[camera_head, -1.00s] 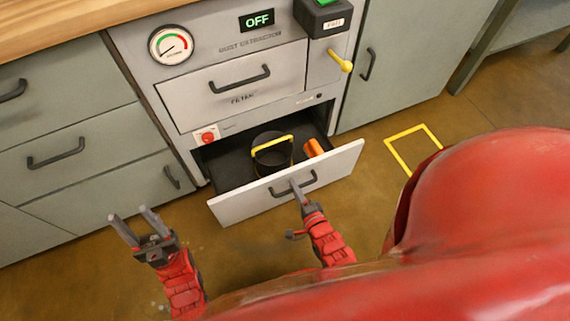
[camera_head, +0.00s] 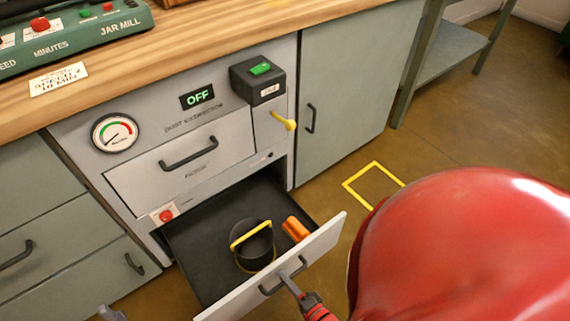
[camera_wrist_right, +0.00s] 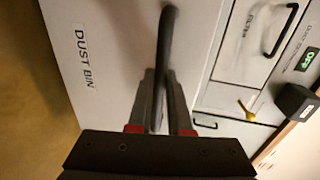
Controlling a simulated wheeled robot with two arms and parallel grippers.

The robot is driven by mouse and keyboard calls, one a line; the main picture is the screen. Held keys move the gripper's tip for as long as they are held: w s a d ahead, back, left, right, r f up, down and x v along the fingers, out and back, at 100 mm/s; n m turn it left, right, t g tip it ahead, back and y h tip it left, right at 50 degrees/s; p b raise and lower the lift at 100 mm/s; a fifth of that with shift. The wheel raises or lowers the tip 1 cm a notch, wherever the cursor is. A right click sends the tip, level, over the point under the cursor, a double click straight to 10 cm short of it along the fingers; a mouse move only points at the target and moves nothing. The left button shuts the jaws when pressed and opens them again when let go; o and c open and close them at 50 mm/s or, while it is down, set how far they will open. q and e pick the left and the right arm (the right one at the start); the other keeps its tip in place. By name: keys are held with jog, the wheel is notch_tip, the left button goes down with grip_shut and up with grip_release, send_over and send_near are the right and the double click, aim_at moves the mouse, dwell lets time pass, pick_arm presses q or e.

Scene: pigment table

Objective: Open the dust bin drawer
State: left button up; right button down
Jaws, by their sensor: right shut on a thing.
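The dust bin drawer (camera_head: 325,240) is pulled well out at the bottom of the dust extractor cabinet. Its dark interior holds a black bin (camera_head: 256,250) with a yellow handle and an orange cylinder (camera_head: 296,229). My right gripper (camera_head: 287,279) is shut on the drawer's dark handle (camera_head: 268,291). In the right wrist view the fingers (camera_wrist_right: 159,100) close around the handle bar (camera_wrist_right: 166,40), and the white front reads DUST BIN (camera_wrist_right: 84,60). Of my left gripper, only a small grey tip (camera_head: 111,314) shows at the bottom edge.
Above the drawer are a closed filter drawer (camera_head: 180,172), a red button (camera_head: 166,215), a gauge (camera_head: 114,132), an OFF display (camera_head: 197,97) and a yellow lever (camera_head: 284,121). A yellow floor outline (camera_head: 373,182) lies to the right on clear floor.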

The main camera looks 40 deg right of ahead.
jog(key=c, duration=1.1)
grip_release()
jog(key=p+v, duration=0.1)
jog(key=v, duration=0.6)
jog(key=shift+s, duration=0.3)
